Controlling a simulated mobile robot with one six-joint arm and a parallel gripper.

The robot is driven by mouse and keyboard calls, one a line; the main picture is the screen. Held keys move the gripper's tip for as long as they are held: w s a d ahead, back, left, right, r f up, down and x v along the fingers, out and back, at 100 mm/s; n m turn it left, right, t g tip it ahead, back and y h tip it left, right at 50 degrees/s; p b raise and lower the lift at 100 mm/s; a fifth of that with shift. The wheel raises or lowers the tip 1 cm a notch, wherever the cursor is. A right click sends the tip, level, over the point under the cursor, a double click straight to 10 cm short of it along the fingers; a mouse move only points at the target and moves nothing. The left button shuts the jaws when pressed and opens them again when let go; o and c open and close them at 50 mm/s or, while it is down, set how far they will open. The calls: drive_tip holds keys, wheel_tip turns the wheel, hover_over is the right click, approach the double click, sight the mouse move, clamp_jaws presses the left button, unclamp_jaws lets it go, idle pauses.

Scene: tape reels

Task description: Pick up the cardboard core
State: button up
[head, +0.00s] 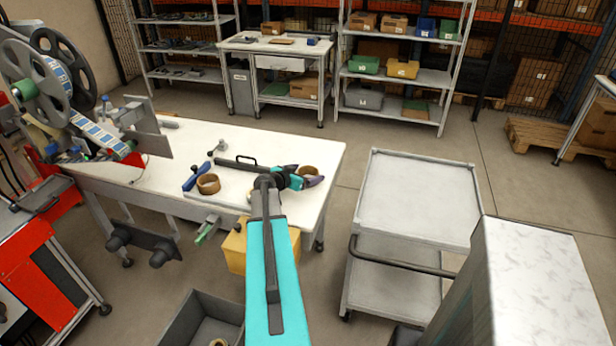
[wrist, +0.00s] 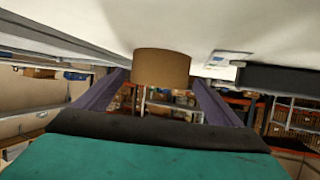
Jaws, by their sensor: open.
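A brown cardboard core (head: 308,170) stands on the white worktable (head: 320,152) near its right end. My gripper (head: 305,176) is open beside it, with purple fingers low over the tabletop. In the wrist view, which is upside down, the core (wrist: 162,68) shows as a plain brown cylinder between the two fingertips of my gripper (wrist: 161,80). A gap shows at each side of it; I cannot tell how deep it sits between the fingers. In the head view the fingers partly hide it.
Another brown ring (head: 208,184) lies left of my arm, next to a blue tool (head: 194,178). A black handled bar (head: 236,164) lies behind. A reel machine (head: 60,90) fills the table's left end. A grey cart (head: 415,200) stands to the right, its top clear.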

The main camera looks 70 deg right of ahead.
sight(314, 170)
drive_tip(key=shift+d, duration=0.15)
drive_tip(key=shift+p+x, duration=1.1)
drive_tip(key=shift+x, duration=0.15)
drive_tip(key=shift+p+x, duration=0.45)
drive_tip(key=shift+x, duration=0.8)
drive_tip(key=shift+s, duration=0.1)
drive_tip(key=c, duration=1.1)
drive_tip(key=shift+r, duration=0.1)
